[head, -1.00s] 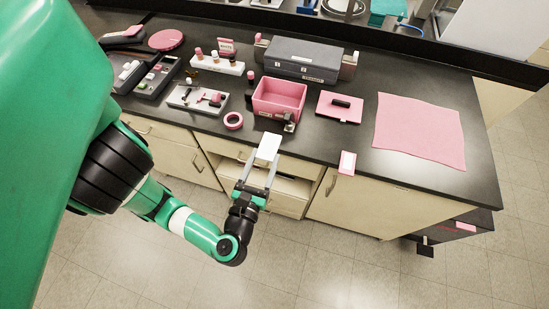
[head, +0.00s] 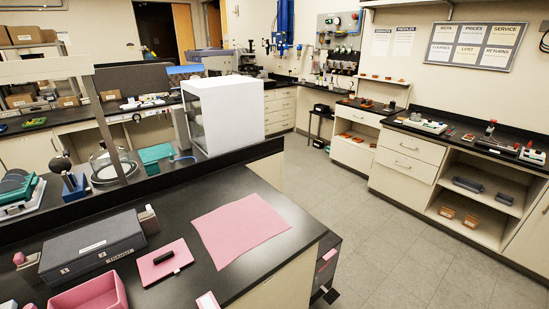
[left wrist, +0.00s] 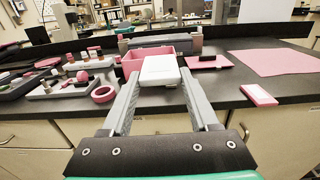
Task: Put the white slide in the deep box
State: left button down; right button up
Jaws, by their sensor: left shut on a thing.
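My left gripper (left wrist: 160,84) is shut on the white slide (left wrist: 160,69), a flat white block held between its fingertips in the left wrist view. The slide is in front of the pink deep box (left wrist: 131,62), covering part of it in that view; I cannot tell the distance between them. In the head view, the open-topped pink deep box (head: 119,288) is cut off at the lower left. Its inside is only partly visible. The left gripper and slide are out of the head view. My right gripper is not in view.
A dark grey case (head: 92,245) stands behind the box. A pink lid-like plate with a black handle (head: 165,262) and a pink sheet (head: 240,230) lie to the right. A pink ring (left wrist: 103,94) and a pink-and-white block (left wrist: 259,95) are near the counter's front edge.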

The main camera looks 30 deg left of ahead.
pick_arm(q)
jog(key=shift+a+r+g, duration=0.1)
jog(key=shift+a+g, duration=0.05)
jog(key=shift+g, duration=0.15)
jog(key=shift+w+a+n, duration=0.15)
jog(key=shift+w+n, duration=0.1)
jog(key=shift+n, duration=0.05)
jog(key=w+d+f+m+t+h, duration=0.1)
jog(key=w+d+m+t+h, duration=0.5)
jog(key=w, duration=0.4)
jog(key=w+d+m+t+h, duration=0.55)
jog(key=w+d, duration=0.25)
jog(key=w, duration=0.2)
jog(key=s+r+p, duration=0.3)
jog(key=r+p, duration=2.6)
jog(key=shift+s+d, duration=0.15)
jog(key=shift+n, duration=0.25)
